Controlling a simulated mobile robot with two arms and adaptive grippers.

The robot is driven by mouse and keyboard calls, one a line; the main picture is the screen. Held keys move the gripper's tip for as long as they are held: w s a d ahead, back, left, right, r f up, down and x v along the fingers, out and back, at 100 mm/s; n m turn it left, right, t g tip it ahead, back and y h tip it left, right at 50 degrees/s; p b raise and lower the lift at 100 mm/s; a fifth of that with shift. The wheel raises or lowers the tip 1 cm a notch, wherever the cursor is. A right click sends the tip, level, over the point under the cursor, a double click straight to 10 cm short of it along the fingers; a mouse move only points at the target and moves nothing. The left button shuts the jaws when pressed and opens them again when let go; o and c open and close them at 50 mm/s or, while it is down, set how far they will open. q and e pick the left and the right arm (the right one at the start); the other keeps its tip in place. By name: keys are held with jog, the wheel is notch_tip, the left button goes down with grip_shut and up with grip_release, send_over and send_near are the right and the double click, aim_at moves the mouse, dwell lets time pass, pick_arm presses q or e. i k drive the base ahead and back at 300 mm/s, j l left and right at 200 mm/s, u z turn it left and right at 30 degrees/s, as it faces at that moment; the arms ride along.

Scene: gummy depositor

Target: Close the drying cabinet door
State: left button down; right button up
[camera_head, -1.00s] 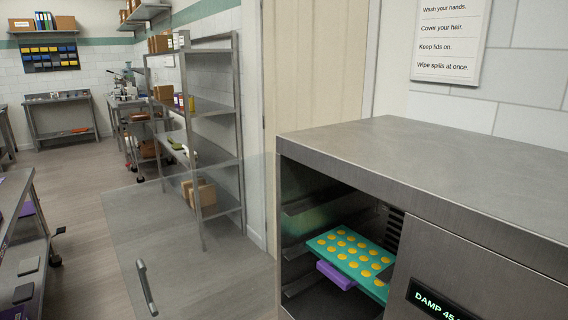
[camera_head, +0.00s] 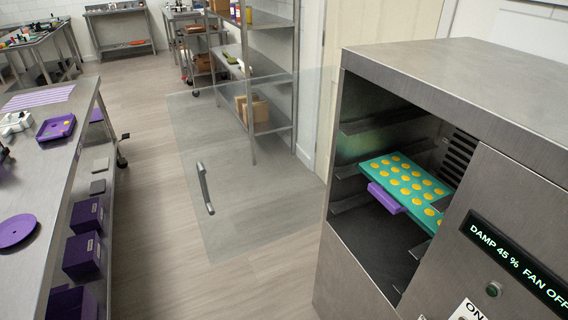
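The drying cabinet (camera_head: 470,75) is a steel box at the right. Its clear door (camera_head: 255,200) stands wide open, swung out to the left of the opening, with a grey vertical handle (camera_head: 205,188) near its far left edge. Inside, a teal tray (camera_head: 372,170) of yellow round gummies with a purple grip (camera_head: 387,199) rests on a rack. The cabinet's panel (camera_head: 515,262) reads DAMP 45 % FAN OFF. Neither of my grippers shows in this view.
A steel bench (camera_head: 60,165) runs along the left, with a purple tray (camera_head: 56,127), a purple plate (camera_head: 15,231) and purple boxes (camera_head: 83,254) below. A steel shelf (camera_head: 285,75) stands behind the door. Open floor (camera_head: 160,230) lies between bench and door.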

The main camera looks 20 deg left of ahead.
aim_at(200, 166)
jog(key=i+j+z, duration=0.1)
jog(key=j+z, duration=0.3)
jog(key=i+j+z, duration=0.1)
jog(key=z, duration=0.3)
jog(key=j+z, duration=0.45)
jog(key=j, duration=1.7)
jog(key=k+j+z, duration=0.1)
jog(key=j+z, duration=0.4)
jog(key=j, duration=0.65)
jog(key=j+z, duration=0.45)
jog(key=k+j+z, duration=0.1)
jog(key=j+z, duration=0.15)
jog(key=z, duration=0.2)
